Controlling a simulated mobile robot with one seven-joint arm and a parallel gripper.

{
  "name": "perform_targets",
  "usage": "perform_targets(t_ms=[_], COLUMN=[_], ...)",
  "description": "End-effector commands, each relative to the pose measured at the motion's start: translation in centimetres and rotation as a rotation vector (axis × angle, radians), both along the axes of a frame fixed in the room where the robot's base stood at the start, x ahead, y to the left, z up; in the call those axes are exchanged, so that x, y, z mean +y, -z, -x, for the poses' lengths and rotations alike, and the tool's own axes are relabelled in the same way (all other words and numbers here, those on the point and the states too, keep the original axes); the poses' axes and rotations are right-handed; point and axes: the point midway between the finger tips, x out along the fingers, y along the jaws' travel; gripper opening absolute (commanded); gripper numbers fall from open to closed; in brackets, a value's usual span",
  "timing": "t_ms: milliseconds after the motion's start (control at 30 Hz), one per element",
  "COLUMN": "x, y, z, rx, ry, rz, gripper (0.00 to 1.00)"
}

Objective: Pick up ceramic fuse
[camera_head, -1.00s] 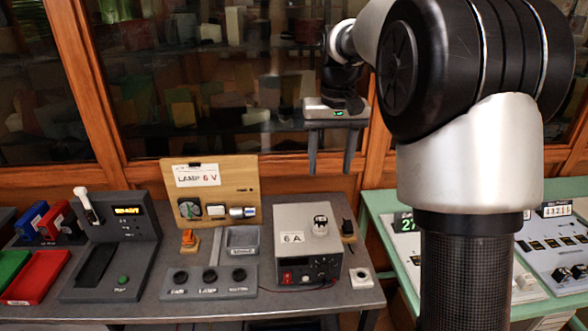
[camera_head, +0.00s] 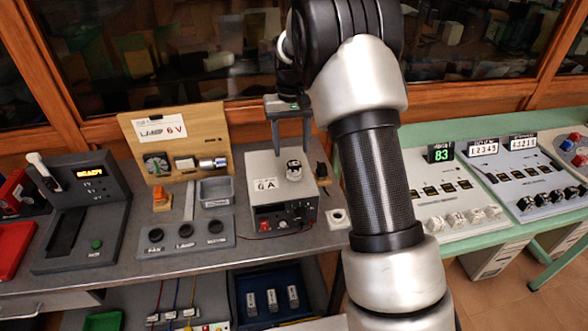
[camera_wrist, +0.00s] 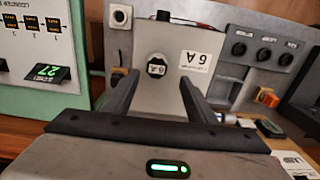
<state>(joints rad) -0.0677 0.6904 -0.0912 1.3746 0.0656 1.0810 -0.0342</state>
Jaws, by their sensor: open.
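A short white ceramic fuse (camera_head: 293,172) with a dark top stands upright on the grey box labelled 6 A (camera_head: 266,184). My gripper (camera_head: 291,149) is open and empty, pointing down just above the fuse. In the wrist view its two fingers (camera_wrist: 158,82) lie to either side of the fuse in the picture. I cannot tell the exact height gap, but the fingers do not touch the fuse.
A wooden lamp board (camera_head: 178,142) stands left of the box, with a small grey tray (camera_head: 215,203) and a knob panel (camera_head: 187,237) near it. A white block with a hole (camera_head: 338,218) sits to the right. A blue bin (camera_head: 268,318) holds pale pieces below.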

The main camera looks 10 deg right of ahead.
Motion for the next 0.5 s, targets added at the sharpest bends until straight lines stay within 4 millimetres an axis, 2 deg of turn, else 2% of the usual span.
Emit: perform_targets(t_ms=[167, 400, 500], x=[-0.1, -0.7, -0.7], y=[1.1, 4.6, 5.4], z=[0.1, 0.3, 0.3], rx=[0.0, 0.001, 0.001], ry=[0.0, 0.001, 0.001], rz=[0.0, -0.001, 0.0], gripper=[0.52, 0.52, 0.52])
